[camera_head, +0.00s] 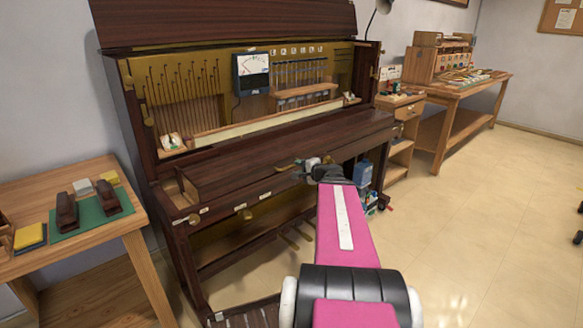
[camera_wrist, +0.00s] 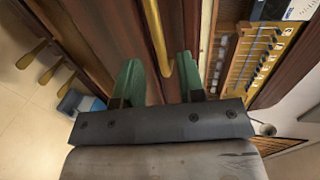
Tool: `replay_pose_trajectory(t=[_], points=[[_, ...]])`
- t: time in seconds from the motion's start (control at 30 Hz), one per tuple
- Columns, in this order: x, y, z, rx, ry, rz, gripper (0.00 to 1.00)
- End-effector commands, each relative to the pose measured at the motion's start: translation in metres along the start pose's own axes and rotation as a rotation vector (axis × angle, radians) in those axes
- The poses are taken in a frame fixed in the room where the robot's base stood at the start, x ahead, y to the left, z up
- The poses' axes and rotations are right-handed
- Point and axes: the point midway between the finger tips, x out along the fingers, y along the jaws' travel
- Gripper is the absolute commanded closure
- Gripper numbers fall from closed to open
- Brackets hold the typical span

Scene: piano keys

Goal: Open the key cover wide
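The piano's key cover (camera_head: 280,150) is a long dark brown wooden board. It lies closed over the keyboard, and no keys show. A brass bar handle (camera_wrist: 156,35) on the dark wood front runs between my fingers in the wrist view. In the head view a small brass piece (camera_head: 286,167) shows just left of my gripper (camera_head: 312,163). My gripper is open, with its two green fingers (camera_wrist: 160,80) apart, one on each side of the bar. I cannot tell whether either finger touches it.
The piano's top lid (camera_head: 220,20) is raised, showing tuning pins and a meter (camera_head: 251,73). A wooden side table (camera_head: 90,215) stands at left. A workbench (camera_head: 460,95) and a small cabinet (camera_head: 402,130) are at right.

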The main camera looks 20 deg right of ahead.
Motion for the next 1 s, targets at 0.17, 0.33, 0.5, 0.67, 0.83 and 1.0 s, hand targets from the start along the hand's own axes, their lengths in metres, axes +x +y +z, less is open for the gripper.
replay_pose_trajectory(t=[0.17,0.33,0.5,0.67,0.83,1.0], points=[[0.031,0.000,-0.001,0.000,-0.001,0.000,0.64],[0.046,0.000,0.000,0.000,-0.002,0.000,0.64],[0.051,0.000,0.000,0.000,0.000,0.000,0.64],[0.050,0.000,0.000,0.000,0.000,0.000,0.64],[0.050,0.000,0.000,0.000,0.000,0.000,1.00],[0.050,0.000,0.000,0.000,-0.001,0.001,1.00]])
